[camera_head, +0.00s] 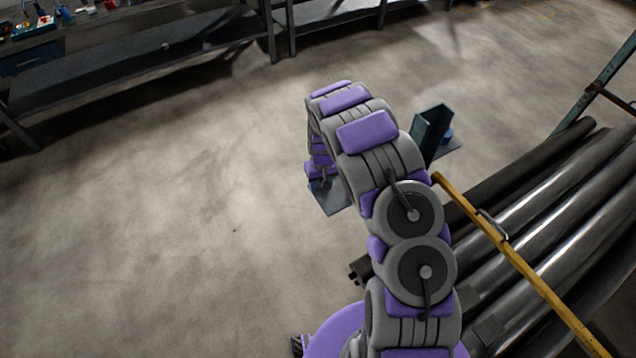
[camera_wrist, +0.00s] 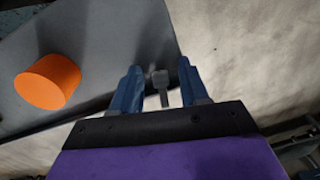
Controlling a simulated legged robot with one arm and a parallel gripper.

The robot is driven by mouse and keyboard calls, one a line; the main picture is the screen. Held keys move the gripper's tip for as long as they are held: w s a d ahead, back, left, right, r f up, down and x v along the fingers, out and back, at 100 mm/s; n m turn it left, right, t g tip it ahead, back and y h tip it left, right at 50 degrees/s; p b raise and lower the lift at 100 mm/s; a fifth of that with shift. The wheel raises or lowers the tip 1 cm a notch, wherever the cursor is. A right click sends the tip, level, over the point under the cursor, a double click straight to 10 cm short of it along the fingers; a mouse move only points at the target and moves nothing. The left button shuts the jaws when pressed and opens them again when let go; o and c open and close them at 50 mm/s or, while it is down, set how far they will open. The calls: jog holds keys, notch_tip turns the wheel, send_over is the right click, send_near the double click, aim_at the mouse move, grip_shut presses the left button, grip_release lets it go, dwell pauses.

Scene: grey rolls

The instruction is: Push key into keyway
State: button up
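In the wrist view, a small grey key-like piece (camera_wrist: 161,87) with a wider head and narrow stem shows between the blue fingers of my gripper (camera_wrist: 160,72). There appears to be a gap on each side of it, so the fingers look open around or above it. I cannot tell its exact height. An orange cylinder (camera_wrist: 52,84) is left of the fingers, over a grey plate (camera_wrist: 110,35). In the head view, my gripper (camera_head: 322,184) is partly hidden by my arm, near the plate (camera_head: 333,203). I cannot make out a keyway in either view.
A dark angled block (camera_head: 431,130) stands right of my arm, with a blue round piece (camera_head: 447,136) beside it. Large grey rolls (camera_head: 550,215) and a yellow bar (camera_head: 530,275) lie to the right. The floor on the left is clear. Benches (camera_head: 140,60) line the back.

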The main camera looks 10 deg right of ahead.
grip_shut()
dwell(0.4)
